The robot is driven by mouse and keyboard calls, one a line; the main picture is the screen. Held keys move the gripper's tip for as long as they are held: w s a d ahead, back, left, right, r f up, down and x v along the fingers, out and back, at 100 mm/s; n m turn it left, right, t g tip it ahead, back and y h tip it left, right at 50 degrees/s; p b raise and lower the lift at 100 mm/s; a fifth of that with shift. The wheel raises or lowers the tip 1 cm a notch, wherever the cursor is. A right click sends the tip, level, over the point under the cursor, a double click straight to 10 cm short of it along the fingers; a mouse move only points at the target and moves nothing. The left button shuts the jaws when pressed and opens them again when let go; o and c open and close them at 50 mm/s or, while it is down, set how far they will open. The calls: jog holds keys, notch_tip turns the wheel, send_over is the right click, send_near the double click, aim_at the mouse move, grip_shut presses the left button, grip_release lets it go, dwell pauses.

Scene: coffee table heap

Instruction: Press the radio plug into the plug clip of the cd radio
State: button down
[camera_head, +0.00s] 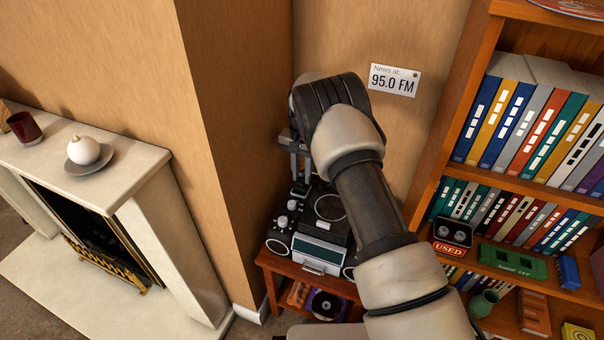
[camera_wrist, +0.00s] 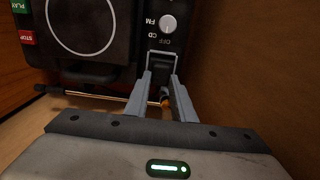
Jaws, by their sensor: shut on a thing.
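The cd radio (camera_head: 338,232) is a black and grey set on a small wooden table. Its top, with a round lid and an OFF/CD/FM knob, fills the upper part of the wrist view (camera_wrist: 125,50). My gripper (camera_head: 300,188) points down at the radio's back left. In the wrist view my gripper (camera_wrist: 162,80) is shut on a small dark piece, apparently the radio plug (camera_wrist: 161,72), at the radio's edge below the knob. A dark frame around that spot may be the plug clip; I cannot tell whether the plug sits in it. A small orange-tipped part shows between the fingers.
A thin metal rod (camera_wrist: 100,97) lies along the radio's edge beside my fingers. The wooden table (camera_head: 283,268) stands in a corner between a wall projection (camera_head: 235,130) and a bookcase (camera_head: 437,165). A white fireplace (camera_head: 140,190) is at left.

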jog(key=shift+f+b, duration=0.55)
jog(key=shift+f, duration=0.15)
dwell(0.9)
dwell(0.3)
jog(key=c, duration=1.4)
grip_release()
jog(key=shift+c, duration=0.2)
jog(key=shift+r, duration=0.1)
jog(key=shift+r+p, duration=1.85)
jog(key=shift+r, duration=1.55)
jog(key=shift+r, duration=0.1)
